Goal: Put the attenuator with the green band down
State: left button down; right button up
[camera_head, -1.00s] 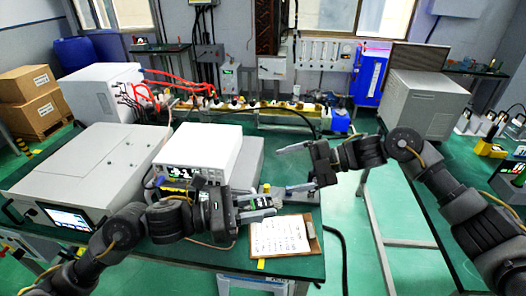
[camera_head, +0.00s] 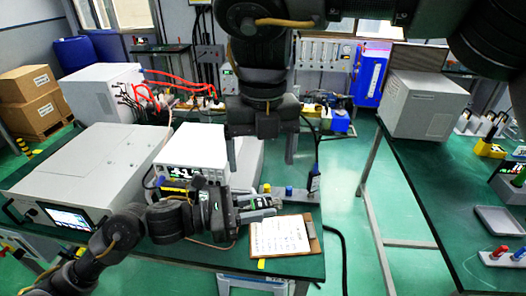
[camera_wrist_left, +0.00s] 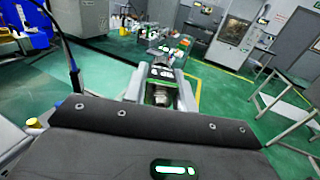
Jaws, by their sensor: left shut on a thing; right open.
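My left gripper (camera_head: 262,207) is low over the front of the middle bench, left of the clipboard's top edge. It is shut on the attenuator, a small metallic piece (camera_wrist_left: 160,95) between the two fingers in the left wrist view. A greenish patch shows on it there; the fingers hide its sides. In the head view it is mostly hidden by the gripper. My right gripper (camera_head: 262,152) points down above the back of the bench, with its two fingers wide apart and nothing between them.
A clipboard with white paper (camera_head: 280,237) lies at the bench front. Yellow (camera_head: 266,188) and blue (camera_head: 289,190) capped pieces stand behind it, beside a blue-based part with a black cable (camera_head: 314,183). A white instrument (camera_head: 190,150) stands left. The right bench holds a grey tray (camera_head: 500,222).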

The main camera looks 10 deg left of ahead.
aim_at(263, 201)
jog(key=shift+d, duration=0.15)
notch_tip(263, 201, down, 12)
jog(key=shift+r, duration=0.1)
dwell(0.5)
jog(key=c, duration=0.7)
pick_arm(q)
jog(key=c, duration=1.1)
grip_release()
pick_arm(e)
jog(key=shift+c, duration=0.6)
pick_arm(q)
jog(key=shift+o, duration=0.2)
jog(key=v, duration=1.2)
